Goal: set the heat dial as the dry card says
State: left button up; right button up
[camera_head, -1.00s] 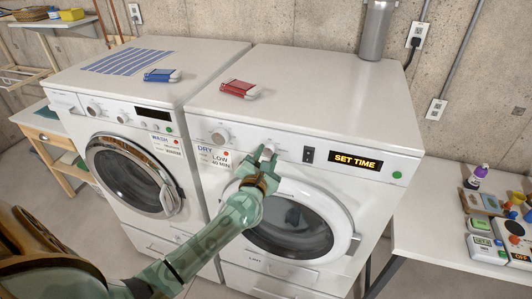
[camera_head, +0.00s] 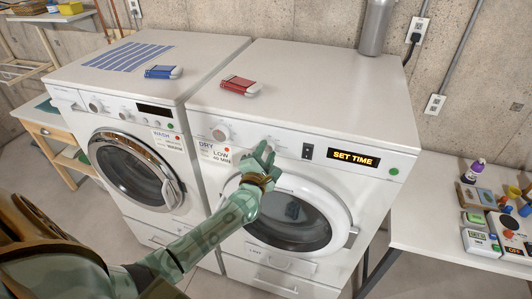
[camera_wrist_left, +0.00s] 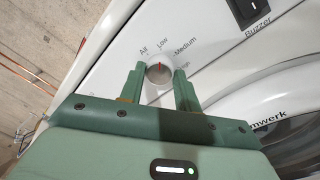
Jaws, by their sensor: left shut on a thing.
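The dryer (camera_head: 300,90) is the right of two white machines. Its dry card (camera_head: 215,152) reads "DRY", "LOW", "40 MIN". My left gripper (camera_head: 265,150) is shut on the heat dial (camera_wrist_left: 159,73) on the dryer's front panel. In the left wrist view the fingers (camera_wrist_left: 160,85) stand on both sides of this round pale dial. Its red mark points up toward "Low", between "Air" and "Medium"; a further label is partly hidden by a finger. In the head view the gripper hides most of the dial. The right gripper is not in view.
Another dial (camera_head: 221,133) sits left on the dryer panel. A dark buzzer switch (camera_head: 308,151) and the display (camera_head: 353,158) reading "SET TIME" are to the right. The washer (camera_head: 125,120) stands left. A red-and-white item (camera_head: 240,86) lies on the dryer top.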

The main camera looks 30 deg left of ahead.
pick_arm(q)
jog(key=o, duration=1)
jog(key=shift+c, duration=0.2)
jog(key=b+v, duration=0.1)
jog(key=v, duration=1.5)
jog(key=shift+s+b, duration=0.2)
jog(key=shift+b, duration=0.2)
